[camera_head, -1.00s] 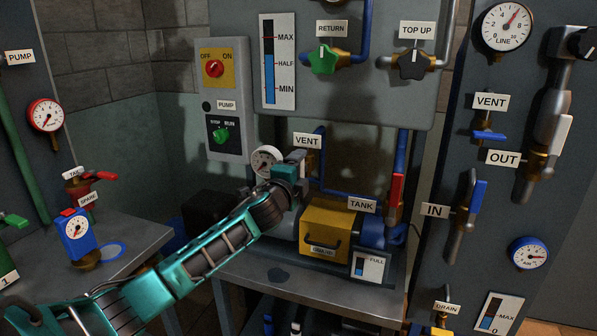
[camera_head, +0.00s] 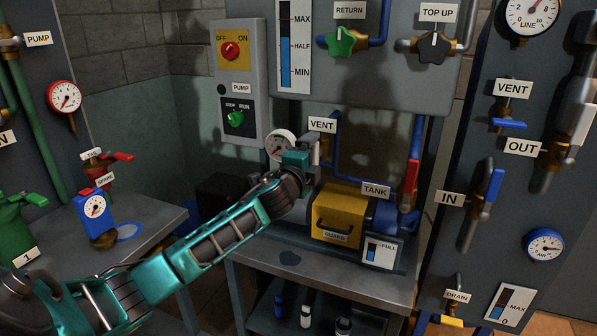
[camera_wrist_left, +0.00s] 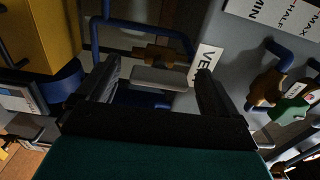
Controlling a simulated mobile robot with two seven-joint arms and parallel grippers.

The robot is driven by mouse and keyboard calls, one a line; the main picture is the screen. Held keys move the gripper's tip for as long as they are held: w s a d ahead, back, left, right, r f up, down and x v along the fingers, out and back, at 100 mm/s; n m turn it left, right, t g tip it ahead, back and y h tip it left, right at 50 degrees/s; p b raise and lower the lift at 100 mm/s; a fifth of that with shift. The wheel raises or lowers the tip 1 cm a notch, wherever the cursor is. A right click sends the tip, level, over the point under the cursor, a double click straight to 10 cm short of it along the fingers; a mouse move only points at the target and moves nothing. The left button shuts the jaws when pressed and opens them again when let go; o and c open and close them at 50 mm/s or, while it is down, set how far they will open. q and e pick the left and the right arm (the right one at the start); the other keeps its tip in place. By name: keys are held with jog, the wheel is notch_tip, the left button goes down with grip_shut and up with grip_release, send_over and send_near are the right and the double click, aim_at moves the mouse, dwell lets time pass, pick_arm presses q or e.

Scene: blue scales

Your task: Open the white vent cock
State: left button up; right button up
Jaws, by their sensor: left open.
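The white vent cock's handle (camera_wrist_left: 160,79) shows in the left wrist view, on a brass valve body (camera_wrist_left: 158,54) in a blue pipe. The handle lies crosswise between the two fingers of my left gripper (camera_wrist_left: 157,88), with a visible space on each side. The gripper is open. In the head view the left gripper (camera_head: 310,160) is at the cock, just below the VENT label (camera_head: 322,124), and mostly hides the handle. The VENT label also shows partly behind the right finger in the left wrist view (camera_wrist_left: 206,58). My right gripper is not in view.
A round white gauge (camera_head: 279,145) stands close beside the left gripper. A yellow guard box (camera_head: 338,212) and a red-handled tank valve (camera_head: 411,180) are to the right. Another VENT valve, with a blue handle (camera_head: 509,124), is on the right panel.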

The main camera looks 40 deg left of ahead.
pick_arm(q)
jog(key=v, duration=1.1)
jog(key=shift+s, duration=0.2)
jog(key=s+d+f+n+g+h, duration=0.2)
jog(key=s+d+f, duration=0.15)
jog(key=f, duration=0.45)
jog(key=s+d+f+n+g+h, duration=0.15)
jog(key=d+f, duration=0.25)
jog(key=f, duration=0.4)
jog(key=s+d+f+n+g+h+p, duration=0.1)
jog(key=s+d+f+n+g+h, duration=0.2)
jog(key=s+d+f+n, duration=0.6)
jog(key=s+d+f, duration=0.3)
jog(key=s+f, duration=0.1)
jog(key=s, duration=0.2)
jog(key=shift+s, duration=0.2)
